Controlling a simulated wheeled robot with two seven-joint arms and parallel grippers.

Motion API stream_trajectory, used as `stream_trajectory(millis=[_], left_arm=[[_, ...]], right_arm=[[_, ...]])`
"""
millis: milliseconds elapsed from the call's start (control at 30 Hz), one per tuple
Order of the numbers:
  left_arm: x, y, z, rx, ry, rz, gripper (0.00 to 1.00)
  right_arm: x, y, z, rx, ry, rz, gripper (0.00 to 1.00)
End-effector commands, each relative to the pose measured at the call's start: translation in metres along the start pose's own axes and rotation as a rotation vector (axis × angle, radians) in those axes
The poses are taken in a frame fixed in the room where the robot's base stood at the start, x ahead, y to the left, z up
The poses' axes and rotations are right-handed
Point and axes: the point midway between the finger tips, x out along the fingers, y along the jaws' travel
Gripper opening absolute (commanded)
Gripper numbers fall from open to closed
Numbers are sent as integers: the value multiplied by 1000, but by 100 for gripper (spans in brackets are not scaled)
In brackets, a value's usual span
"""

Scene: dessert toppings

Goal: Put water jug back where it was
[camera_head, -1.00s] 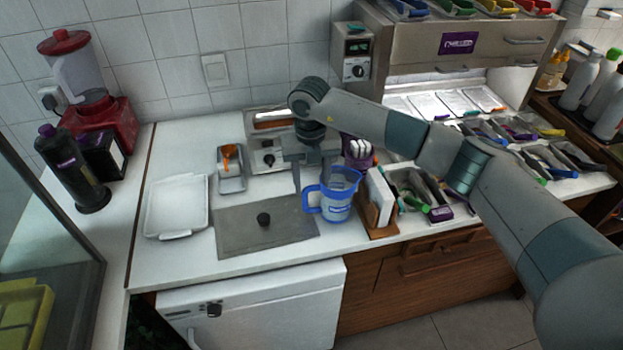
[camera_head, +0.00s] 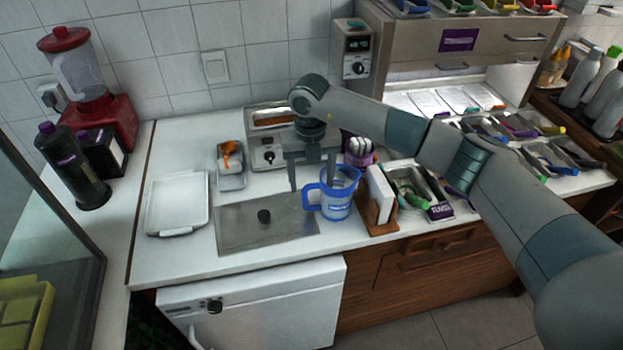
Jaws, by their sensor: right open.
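The blue water jug (camera_head: 338,205) stands upright on the counter, at the right edge of a grey metal plate, with its handle pointing left. My right gripper (camera_head: 312,185) points down above and behind the jug. Its fingers are apart, one to the left of the handle and the other behind or at the jug's rim; whether it touches the jug I cannot tell. Nothing shows held between the fingers. My left gripper is not in view.
A napkin holder (camera_head: 379,210) stands close to the jug's right. The grey metal plate (camera_head: 240,235) with a black knob lies to its left, then a white tray (camera_head: 177,203). A small metal appliance (camera_head: 266,155) and a purple cup (camera_head: 359,152) stand behind. My right forearm spans the right side.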

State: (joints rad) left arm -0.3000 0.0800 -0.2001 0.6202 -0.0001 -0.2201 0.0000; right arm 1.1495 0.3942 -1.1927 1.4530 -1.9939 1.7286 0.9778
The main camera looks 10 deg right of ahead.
Motion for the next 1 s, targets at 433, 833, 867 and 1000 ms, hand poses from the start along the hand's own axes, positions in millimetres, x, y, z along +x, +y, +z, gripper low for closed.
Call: stream_trajectory(millis=[433, 833, 867, 1000], left_arm=[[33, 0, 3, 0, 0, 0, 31], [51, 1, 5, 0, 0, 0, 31], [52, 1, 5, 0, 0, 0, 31], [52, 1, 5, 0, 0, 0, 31]], right_arm=[[-62, 0, 1, -1, -6, 1, 63], [-115, 0, 0, -1, -2, 0, 63], [-117, 0, 0, -1, -2, 0, 63], [-120, 0, 0, 0, -1, 1, 63]])
